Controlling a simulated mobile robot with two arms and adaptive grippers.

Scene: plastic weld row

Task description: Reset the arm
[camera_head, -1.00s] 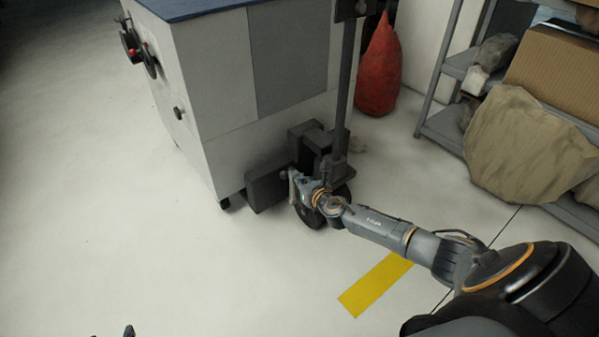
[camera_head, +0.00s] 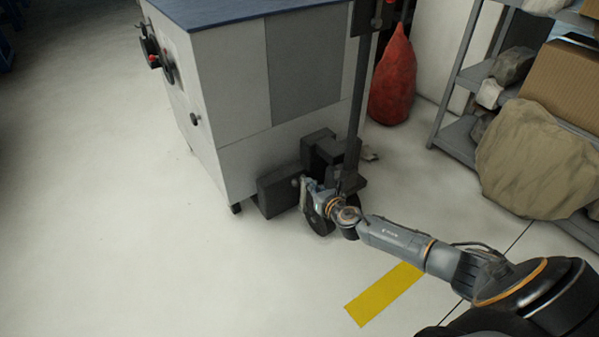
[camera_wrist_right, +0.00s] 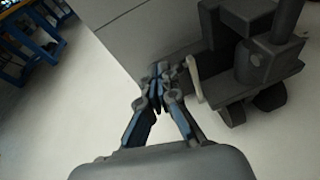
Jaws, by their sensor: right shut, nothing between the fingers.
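My right arm comes in from the lower right in the head view. My right gripper (camera_head: 303,183) is in front of the black wheeled base of the machine and looks small there. In the right wrist view the right gripper (camera_wrist_right: 158,78) has its fingertips together with nothing between them. A pale, lever-like piece (camera_wrist_right: 194,78) shows close beside the fingers; I cannot tell whether they touch. My left gripper is not in the head view.
A grey cabinet (camera_head: 230,100) with a blue top stands beside the black wheeled base (camera_head: 280,192) and its upright post (camera_head: 357,110). A red sack (camera_head: 393,80) and a loaded shelf (camera_head: 455,138) stand at the right. The floor at left is clear, with a yellow strip (camera_head: 383,296) near my arm.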

